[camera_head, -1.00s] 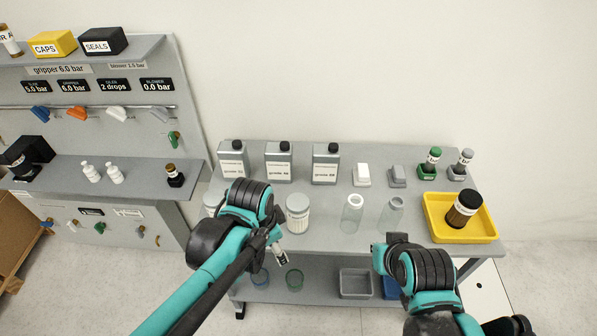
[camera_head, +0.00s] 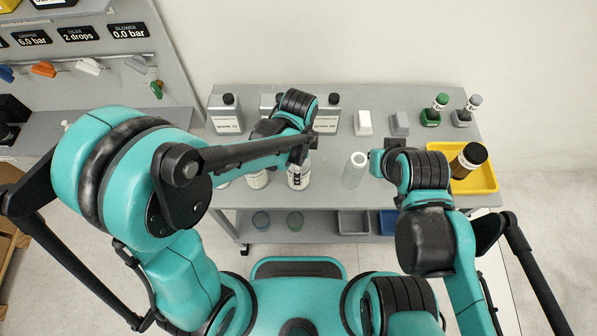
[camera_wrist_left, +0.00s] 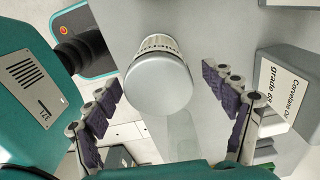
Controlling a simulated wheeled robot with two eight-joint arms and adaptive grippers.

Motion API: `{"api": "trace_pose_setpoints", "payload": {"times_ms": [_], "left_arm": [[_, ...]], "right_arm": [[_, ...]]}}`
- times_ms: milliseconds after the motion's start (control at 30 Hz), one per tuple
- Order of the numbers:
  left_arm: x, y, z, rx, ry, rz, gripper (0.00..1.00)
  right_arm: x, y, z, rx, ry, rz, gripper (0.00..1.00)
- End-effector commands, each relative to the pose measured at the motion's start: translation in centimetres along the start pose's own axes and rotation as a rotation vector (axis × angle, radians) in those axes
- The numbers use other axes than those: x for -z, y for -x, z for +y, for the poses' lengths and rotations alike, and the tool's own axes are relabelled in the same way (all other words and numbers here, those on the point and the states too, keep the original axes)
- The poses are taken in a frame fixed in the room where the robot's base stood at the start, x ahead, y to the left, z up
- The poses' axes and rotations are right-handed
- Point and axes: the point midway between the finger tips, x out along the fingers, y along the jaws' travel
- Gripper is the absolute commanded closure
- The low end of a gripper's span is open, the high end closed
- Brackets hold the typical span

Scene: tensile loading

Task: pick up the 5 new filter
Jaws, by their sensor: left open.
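A white filter canister (camera_head: 298,178) with a pale lid stands on the grey table, below my left gripper (camera_head: 302,153). In the left wrist view the round lid of a canister (camera_wrist_left: 158,85) is seen from above. It lies between the spread fingers of my left gripper (camera_wrist_left: 175,95), with gaps on both sides. Another white canister (camera_head: 257,180) stands to its left, partly behind my arm. The number on the canisters cannot be read. My right gripper (camera_head: 376,163) is right of the clear glass cylinder; its fingers are mostly hidden.
Grey bottles, one at the left (camera_head: 226,115), stand along the back; a label reading grade 68 shows on a bottle (camera_wrist_left: 285,85) in the wrist view. A clear cylinder (camera_head: 354,170) stands right of the canisters. A yellow tray (camera_head: 484,184) holds a dark jar at the right.

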Motion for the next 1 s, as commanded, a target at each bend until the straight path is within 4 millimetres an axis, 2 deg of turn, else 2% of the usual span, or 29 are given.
{"api": "trace_pose_setpoints", "payload": {"times_ms": [100,333,367,567,600,867,1000], "left_arm": [[0.0,-1.1,0.0,0.0,0.0,0.0,0.16],[0.0,-1.2,0.0,0.0,0.001,0.0,0.16],[0.0,-1.2,0.0,0.0,0.001,0.0,0.21],[0.0,-1.2,0.0,0.0,0.001,0.0,0.74],[0.0,-1.2,0.0,0.0,0.001,0.0,0.79],[0.0,-1.0,0.0,0.0,0.001,0.0,0.79],[0.0,0.7,0.0,0.0,0.001,0.0,0.79]], "right_arm": [[-0.2,-0.3,0.0,0.0,0.0,0.0,1.0],[-0.2,-0.3,0.0,0.0,0.0,0.0,1.0],[-0.2,-0.3,0.0,0.0,0.0,0.0,1.0],[-0.2,-0.3,0.0,0.0,0.0,0.0,1.0],[-0.2,-0.3,0.0,0.0,0.0,0.0,1.0],[-0.1,-0.2,0.0,0.0,0.0,0.0,1.0],[0.2,0.3,0.0,0.0,0.0,0.0,1.0]]}}
